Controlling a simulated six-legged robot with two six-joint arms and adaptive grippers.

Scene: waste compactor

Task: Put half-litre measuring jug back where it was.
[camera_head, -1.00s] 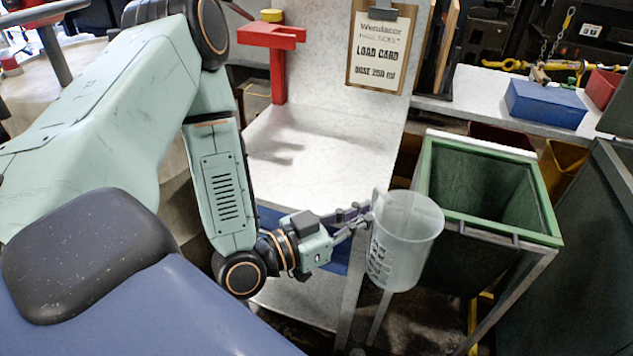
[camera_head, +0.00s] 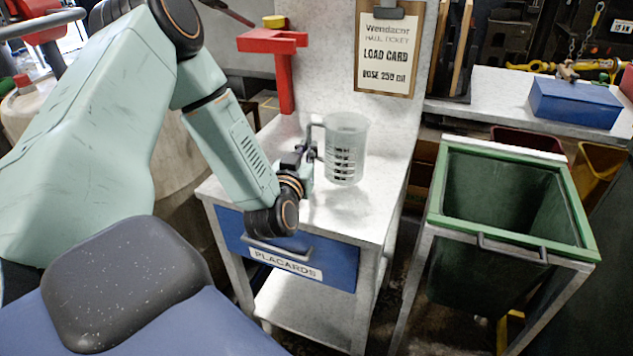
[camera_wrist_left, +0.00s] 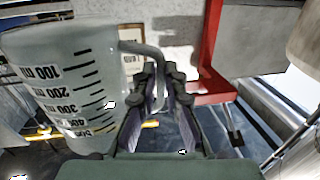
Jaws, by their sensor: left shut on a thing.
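The half-litre measuring jug (camera_head: 346,150) is clear, with dark graduation marks. It appears upright over the white worktop (camera_head: 375,210); I cannot tell if its base touches the surface. My left gripper (camera_head: 312,150) comes in from the left and is shut on the jug's handle. In the left wrist view the jug (camera_wrist_left: 65,85) fills the left side, and its handle runs between the fingers of my left gripper (camera_wrist_left: 160,105). My right gripper is not in view.
A red stand (camera_head: 284,70) rises at the back left of the worktop. A clipboard load card (camera_head: 388,50) hangs behind the jug. A blue drawer marked PLACARDS (camera_head: 300,262) is below. A green-rimmed bin (camera_head: 580,236) stands at right. The worktop's front right is clear.

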